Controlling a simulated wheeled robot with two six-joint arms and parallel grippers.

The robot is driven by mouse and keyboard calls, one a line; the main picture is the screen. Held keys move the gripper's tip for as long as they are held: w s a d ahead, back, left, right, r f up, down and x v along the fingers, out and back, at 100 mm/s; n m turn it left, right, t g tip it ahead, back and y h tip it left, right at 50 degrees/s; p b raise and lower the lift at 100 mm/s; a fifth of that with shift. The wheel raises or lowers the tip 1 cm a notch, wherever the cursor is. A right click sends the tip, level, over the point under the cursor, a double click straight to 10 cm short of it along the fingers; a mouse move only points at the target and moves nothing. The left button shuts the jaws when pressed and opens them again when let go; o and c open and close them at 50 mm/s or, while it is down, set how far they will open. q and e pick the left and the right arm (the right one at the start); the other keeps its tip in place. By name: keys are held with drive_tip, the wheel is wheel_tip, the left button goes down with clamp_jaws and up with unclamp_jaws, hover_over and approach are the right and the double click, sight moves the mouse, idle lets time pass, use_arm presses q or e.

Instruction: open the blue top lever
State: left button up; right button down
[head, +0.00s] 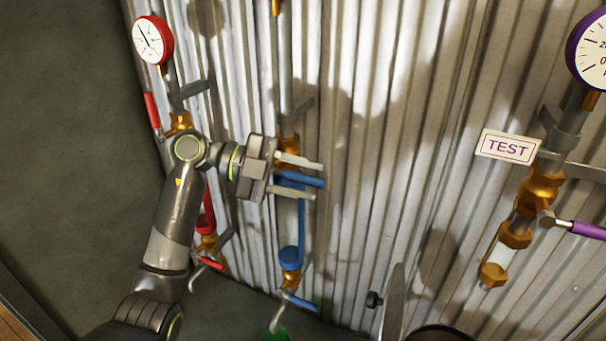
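The blue top lever (310,182) sticks out to the right from the brass valve at the top of the blue pipe section (290,225), on the middle pipe. My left gripper (318,181) reaches it from the left. Its two fingers are apart, one above and one below the lever, with the lever between them. I see gaps between lever and fingers, but cannot tell about contact in depth. The gripper body hides part of the valve. My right gripper does not show.
A lower blue lever (301,301) sits at the pipe's bottom. A red-marked pipe with a red gauge (153,40) stands left. A purple-levered pipe with a TEST sign (508,147) stands right. Bare corrugated wall (400,170) lies between the middle and right pipes.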

sight(296, 173)
use_arm(q)
clamp_jaws()
idle(0.3)
idle(0.3)
drive_tip(key=shift+a+r+n+h+p, duration=0.1)
drive_tip(key=shift+r+n+h+p, duration=0.15)
drive_tip(key=shift+r+h, duration=0.35)
drive_tip(key=shift+r+n+h+p, duration=0.2)
drive_tip(key=shift+r+n+h, duration=0.1)
drive_tip(key=shift+h, duration=0.6)
drive_tip(key=shift+w+a+r+n+h, duration=0.2)
drive_tip(key=shift+r+n+h, duration=0.25)
drive_tip(key=shift+h, duration=0.45)
drive_tip(key=shift+w+a+r+n+h, duration=0.1)
drive_tip(key=shift+a+r+n+h, duration=0.15)
drive_tip(key=shift+r+h, duration=0.45)
drive_tip(key=shift+f, duration=0.15)
unclamp_jaws()
